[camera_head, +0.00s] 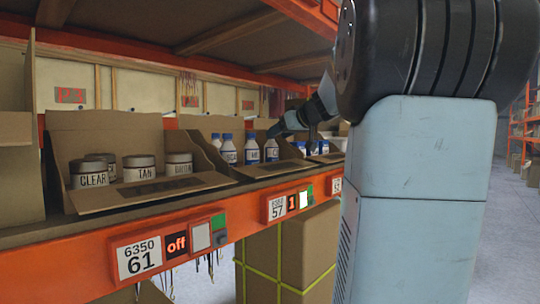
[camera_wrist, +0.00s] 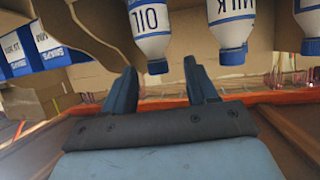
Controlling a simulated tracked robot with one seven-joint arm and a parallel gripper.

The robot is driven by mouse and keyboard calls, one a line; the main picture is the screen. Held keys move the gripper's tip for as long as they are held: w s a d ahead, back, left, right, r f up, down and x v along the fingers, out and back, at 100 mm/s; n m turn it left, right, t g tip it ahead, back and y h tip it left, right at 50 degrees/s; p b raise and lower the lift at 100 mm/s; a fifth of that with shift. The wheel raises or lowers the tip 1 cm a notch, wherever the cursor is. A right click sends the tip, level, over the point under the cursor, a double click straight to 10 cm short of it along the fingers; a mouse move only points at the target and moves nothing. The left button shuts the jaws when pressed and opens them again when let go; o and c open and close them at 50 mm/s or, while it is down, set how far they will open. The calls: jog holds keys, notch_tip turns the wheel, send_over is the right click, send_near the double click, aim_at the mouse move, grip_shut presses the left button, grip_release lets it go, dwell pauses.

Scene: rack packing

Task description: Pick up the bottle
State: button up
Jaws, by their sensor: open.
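White bottles with blue caps stand in an open cardboard box on the shelf; one is the bottle (camera_head: 252,149) near the middle in the head view. In the wrist view bottles appear upside down: one labelled OIL (camera_wrist: 151,28) and one labelled MILK (camera_wrist: 231,26), with part of another at the right edge. My gripper (camera_head: 276,130) is at the bottles' box, close to their caps, partly hidden by my arm. In the wrist view my gripper (camera_wrist: 163,83) is open and empty, its two fingers pointing towards the OIL bottle, whose cap lies just beyond the gap.
A box with jars marked CLEAR (camera_head: 91,173) and TAN (camera_head: 139,168) stands to the left. An orange shelf beam (camera_head: 190,235) with number panels runs along the front. A blue-labelled box (camera_wrist: 40,52) is at left in the wrist view. A large carton (camera_head: 300,250) stands below.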

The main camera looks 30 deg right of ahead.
aim_at(271, 148)
jog(key=shift+d+x, duration=0.15)
jog(key=shift+x, duration=1.15)
jog(key=shift+d+x, duration=0.1)
jog(key=shift+x, duration=1.25)
jog(key=shift+w+r, duration=0.1)
jog(key=shift+r, duration=0.1)
grip_shut()
